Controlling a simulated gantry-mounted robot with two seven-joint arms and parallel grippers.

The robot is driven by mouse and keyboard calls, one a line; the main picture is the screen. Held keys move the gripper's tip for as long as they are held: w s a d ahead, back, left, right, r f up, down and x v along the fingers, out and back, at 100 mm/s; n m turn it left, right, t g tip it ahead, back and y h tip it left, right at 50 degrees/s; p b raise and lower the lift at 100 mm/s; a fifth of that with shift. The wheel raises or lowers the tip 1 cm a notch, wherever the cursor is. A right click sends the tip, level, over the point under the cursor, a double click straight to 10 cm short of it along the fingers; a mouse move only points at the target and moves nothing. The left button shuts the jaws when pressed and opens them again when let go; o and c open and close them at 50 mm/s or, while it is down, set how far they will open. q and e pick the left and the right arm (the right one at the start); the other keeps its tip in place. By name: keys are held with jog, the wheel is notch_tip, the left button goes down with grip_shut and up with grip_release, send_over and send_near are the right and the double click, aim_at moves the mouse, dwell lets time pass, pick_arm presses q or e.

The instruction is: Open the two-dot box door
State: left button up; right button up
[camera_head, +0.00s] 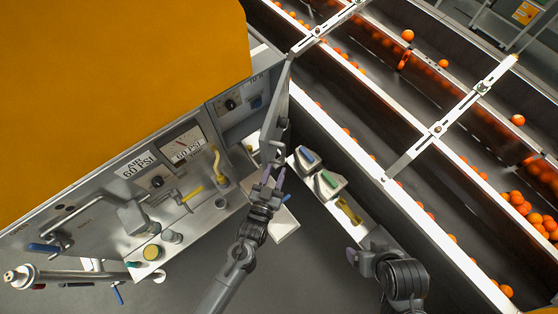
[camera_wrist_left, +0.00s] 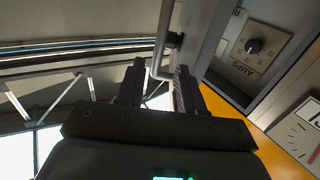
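My left gripper (camera_head: 272,178) is raised beside the right edge of the grey control cabinet, just below a tall grey panel (camera_head: 274,105) that looks like a box door. In the left wrist view the two fingers (camera_wrist_left: 158,88) stand apart. A bent metal handle (camera_wrist_left: 161,45) on the grey panel (camera_wrist_left: 202,40) reaches down between the fingertips. I cannot tell whether they touch it. No two-dot mark is readable, so I cannot confirm which box this is. My right gripper (camera_head: 364,254) hangs low, away from the cabinet; its finger gap is unclear.
A box face with an AMPS dial (camera_wrist_left: 254,46) adjoins the panel. Gauges (camera_head: 182,146), a yellow handle (camera_head: 217,165) and levers crowd the cabinet at left. A rack with blue, green and yellow items (camera_head: 328,182) stands to the right, before conveyors with oranges (camera_head: 519,120).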

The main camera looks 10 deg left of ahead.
pick_arm(q)
jog(key=shift+s+a, duration=0.25)
jog(key=shift+s, duration=1)
